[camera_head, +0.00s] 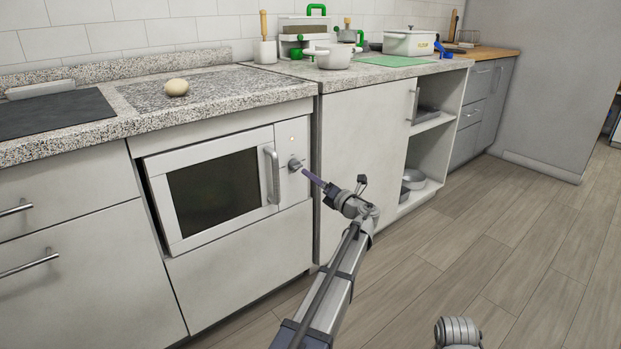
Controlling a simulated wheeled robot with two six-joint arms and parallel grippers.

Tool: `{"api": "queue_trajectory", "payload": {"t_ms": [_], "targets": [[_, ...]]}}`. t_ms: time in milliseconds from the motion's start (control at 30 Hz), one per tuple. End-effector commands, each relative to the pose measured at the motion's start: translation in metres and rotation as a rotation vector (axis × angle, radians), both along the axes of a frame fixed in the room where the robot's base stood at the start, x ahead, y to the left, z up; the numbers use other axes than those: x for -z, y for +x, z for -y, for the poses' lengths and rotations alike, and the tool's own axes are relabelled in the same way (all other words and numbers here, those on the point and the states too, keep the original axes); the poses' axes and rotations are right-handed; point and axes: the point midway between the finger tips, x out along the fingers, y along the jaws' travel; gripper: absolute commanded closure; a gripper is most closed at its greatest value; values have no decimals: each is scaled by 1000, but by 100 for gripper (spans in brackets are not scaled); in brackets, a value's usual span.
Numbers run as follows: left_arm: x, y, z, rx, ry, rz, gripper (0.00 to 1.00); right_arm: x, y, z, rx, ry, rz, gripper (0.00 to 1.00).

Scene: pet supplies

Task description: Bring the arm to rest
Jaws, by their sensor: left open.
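My left arm reaches up from the bottom middle. Its gripper (313,179) is open and points at the oven's knob (295,164). The fingertips are close to the knob; I cannot tell whether they touch it. Nothing shows held in the fingers. The white built-in oven (162,205) has its door shut, with a dark window and a vertical handle (272,175). A small light (292,139) glows above the knob. Only a rounded grey part of my right arm shows at the bottom right; its gripper is out of view.
A round beige item (177,87) sits on the speckled counter (225,97) above the oven. A white pot (334,57), a lidded pot (410,41) and a green mat (392,60) stand farther right. Open shelves (432,160) hold pans. The wooden floor (500,230) at right is clear.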

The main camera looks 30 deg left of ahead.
Motion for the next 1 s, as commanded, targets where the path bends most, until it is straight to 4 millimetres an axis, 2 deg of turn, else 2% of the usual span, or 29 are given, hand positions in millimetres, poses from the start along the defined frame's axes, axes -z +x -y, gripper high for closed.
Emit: {"api": "queue_trajectory", "payload": {"t_ms": [433, 567, 667, 767, 867, 1000], "targets": [[0, 0, 0, 0, -2, 2, 23, 0, 0, 0, 0, 0, 0, 50], [4, -12, 11, 4, -91, 84, 23, -7, 0, 0, -1, 0, 0, 50], [17, -35, 34, -6, -281, 256, 23, -19, 0, 0, -2, 0, 0, 50], [39, -66, 68, -57, -539, 483, 23, -33, 0, 0, -3, -1, -1, 50], [63, -99, 105, -161, -793, 707, 23, -46, 0, 0, -5, -1, -1, 50], [93, -150, 164, -390, -1098, 983, 23, -63, 0, 0, -7, -1, -1, 50]]}}
